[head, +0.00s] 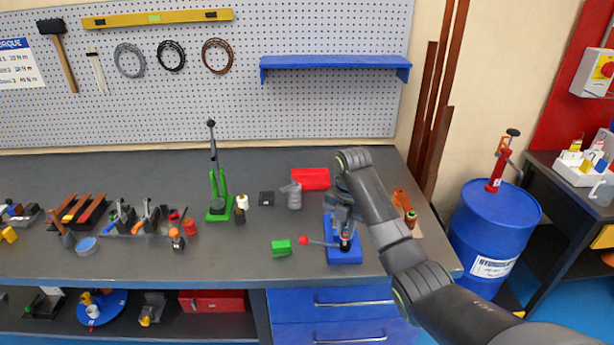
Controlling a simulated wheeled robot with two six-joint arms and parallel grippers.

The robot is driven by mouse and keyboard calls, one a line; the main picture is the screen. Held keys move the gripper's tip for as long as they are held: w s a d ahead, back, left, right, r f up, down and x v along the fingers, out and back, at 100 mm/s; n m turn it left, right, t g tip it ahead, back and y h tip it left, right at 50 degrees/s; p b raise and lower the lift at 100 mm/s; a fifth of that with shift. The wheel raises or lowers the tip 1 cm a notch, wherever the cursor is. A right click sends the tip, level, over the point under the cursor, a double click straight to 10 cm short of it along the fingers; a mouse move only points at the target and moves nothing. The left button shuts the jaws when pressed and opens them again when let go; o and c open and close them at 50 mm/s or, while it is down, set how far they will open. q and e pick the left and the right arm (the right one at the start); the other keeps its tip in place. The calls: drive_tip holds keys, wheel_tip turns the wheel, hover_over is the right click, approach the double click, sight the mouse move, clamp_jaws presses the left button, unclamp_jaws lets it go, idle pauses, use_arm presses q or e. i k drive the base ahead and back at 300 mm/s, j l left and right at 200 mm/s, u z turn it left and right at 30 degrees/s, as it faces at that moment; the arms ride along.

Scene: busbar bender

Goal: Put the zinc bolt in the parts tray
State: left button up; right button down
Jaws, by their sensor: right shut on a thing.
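My right gripper (344,236) points down over a blue-based bench device (344,256) near the front of the grey bench. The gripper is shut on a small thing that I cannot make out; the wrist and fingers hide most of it. A lever with a red knob (304,240) sticks out to the left beside the fingers. I cannot pick out the zinc bolt for sure. I cannot tell which container is the parts tray; a red bin (310,178) stands behind the gripper, on the bench. My left gripper is out of view.
Grey cylinders (294,196) stand close behind. Several tools and parts crowd the left. A blue drum (493,225) stands right of the bench.

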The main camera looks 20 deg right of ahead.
sight(303, 186)
drive_tip(key=i, duration=1.3)
